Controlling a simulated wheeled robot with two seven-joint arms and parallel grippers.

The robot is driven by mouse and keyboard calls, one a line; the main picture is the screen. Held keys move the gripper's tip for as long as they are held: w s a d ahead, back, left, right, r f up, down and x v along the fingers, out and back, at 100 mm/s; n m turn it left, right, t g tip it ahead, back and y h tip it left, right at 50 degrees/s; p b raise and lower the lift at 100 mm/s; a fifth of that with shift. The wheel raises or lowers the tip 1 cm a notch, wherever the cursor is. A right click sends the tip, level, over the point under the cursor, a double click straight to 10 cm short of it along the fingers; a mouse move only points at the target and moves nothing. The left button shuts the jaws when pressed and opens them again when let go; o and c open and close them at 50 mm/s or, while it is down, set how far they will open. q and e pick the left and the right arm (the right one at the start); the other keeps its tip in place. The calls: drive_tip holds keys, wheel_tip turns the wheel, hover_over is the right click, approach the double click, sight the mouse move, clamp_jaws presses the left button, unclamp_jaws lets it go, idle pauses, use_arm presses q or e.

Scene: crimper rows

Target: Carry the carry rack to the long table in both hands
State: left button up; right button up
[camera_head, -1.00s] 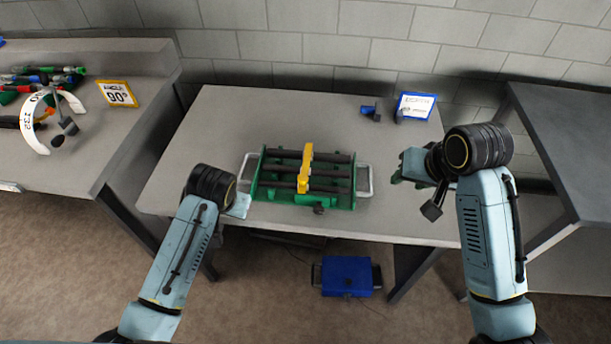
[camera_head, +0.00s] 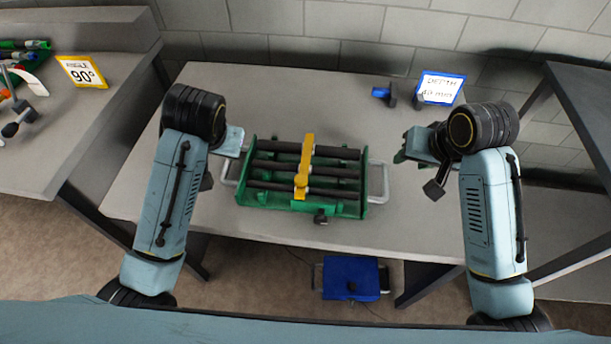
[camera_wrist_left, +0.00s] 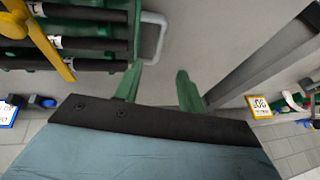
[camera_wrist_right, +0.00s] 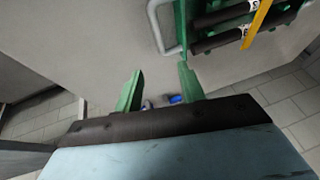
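The carry rack (camera_head: 282,204) is a green tray with dark rods across it, a yellow bar over its middle and a pale loop handle at each end. It lies on the grey table (camera_head: 260,90). My left gripper (camera_head: 236,138) is open and empty near the left handle (camera_head: 228,172); in the left wrist view its fingers (camera_wrist_left: 159,78) are apart, short of the handle (camera_wrist_left: 160,38). My right gripper (camera_head: 406,148) is open and empty, to the right of the right handle (camera_head: 384,188); in the right wrist view its fingers (camera_wrist_right: 160,76) are apart from the handle (camera_wrist_right: 158,30).
A "DEPTH" sign (camera_head: 440,88) and a small blue part (camera_head: 381,93) stand at the table's back right. A bench with an "ANGLE 90°" sign (camera_head: 82,72) is at left. A dark table (camera_head: 590,105) is at right. A blue box (camera_head: 350,278) is on the floor.

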sight(227, 165)
use_arm(q)
drive_tip(key=x, duration=1.3)
drive_tip(key=shift+f, duration=0.1)
use_arm(e)
drive_tip(key=x, duration=1.3)
drive_tip(key=shift+f, duration=0.1)
use_arm(q)
drive_tip(key=shift+c, duration=0.3)
use_arm(e)
drive_tip(key=shift+c, duration=0.3)
use_arm(q)
clamp_jaws()
use_arm(e)
clamp_jaws()
use_arm(q)
drive_tip(key=shift+w+r, duration=0.15)
drive_tip(key=shift+r, duration=0.05)
use_arm(e)
drive_tip(key=shift+w, duration=0.15)
